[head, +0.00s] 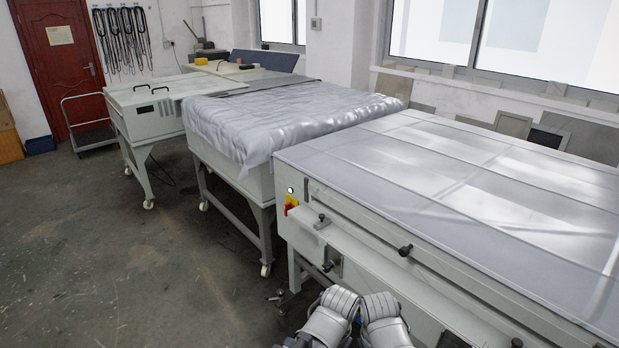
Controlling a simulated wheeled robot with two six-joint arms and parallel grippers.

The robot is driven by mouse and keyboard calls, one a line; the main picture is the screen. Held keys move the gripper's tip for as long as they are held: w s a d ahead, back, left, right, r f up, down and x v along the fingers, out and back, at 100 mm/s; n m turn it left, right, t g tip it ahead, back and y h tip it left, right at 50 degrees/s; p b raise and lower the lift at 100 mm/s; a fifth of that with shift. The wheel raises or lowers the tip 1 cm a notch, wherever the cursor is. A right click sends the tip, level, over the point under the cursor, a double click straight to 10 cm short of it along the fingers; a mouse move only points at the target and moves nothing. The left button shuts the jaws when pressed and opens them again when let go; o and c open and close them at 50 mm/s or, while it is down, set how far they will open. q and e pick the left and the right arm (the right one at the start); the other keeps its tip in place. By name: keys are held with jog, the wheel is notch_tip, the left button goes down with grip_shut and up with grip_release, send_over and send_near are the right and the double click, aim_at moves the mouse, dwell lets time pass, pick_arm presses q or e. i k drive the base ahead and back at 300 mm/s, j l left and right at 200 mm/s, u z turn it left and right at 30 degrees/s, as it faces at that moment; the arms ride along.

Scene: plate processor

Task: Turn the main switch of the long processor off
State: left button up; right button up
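A long grey processor (400,262) fills the right side of the head view, with a pale sheet-like top. A red and yellow switch (291,204) is on its front face near the left corner. I cannot make out gripper fingers on either arm.
A cloth-covered machine (290,107) stands beyond the processor, and a smaller grey machine (150,118) farther left. Black knobs (405,250) and a metal bracket (331,262) stick out from the processor's front. The floor (130,260) at left is clear. A trolley (90,128) stands near the red door (58,60).

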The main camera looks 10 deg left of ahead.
aim_at(289, 206)
jog(key=i+j, duration=0.5)
jog(key=j, duration=0.15)
jog(key=i+j, duration=0.5)
jog(key=j, duration=0.15)
jog(key=i+j, duration=0.5)
jog(key=j+z, duration=0.05)
jog(key=j, duration=0.05)
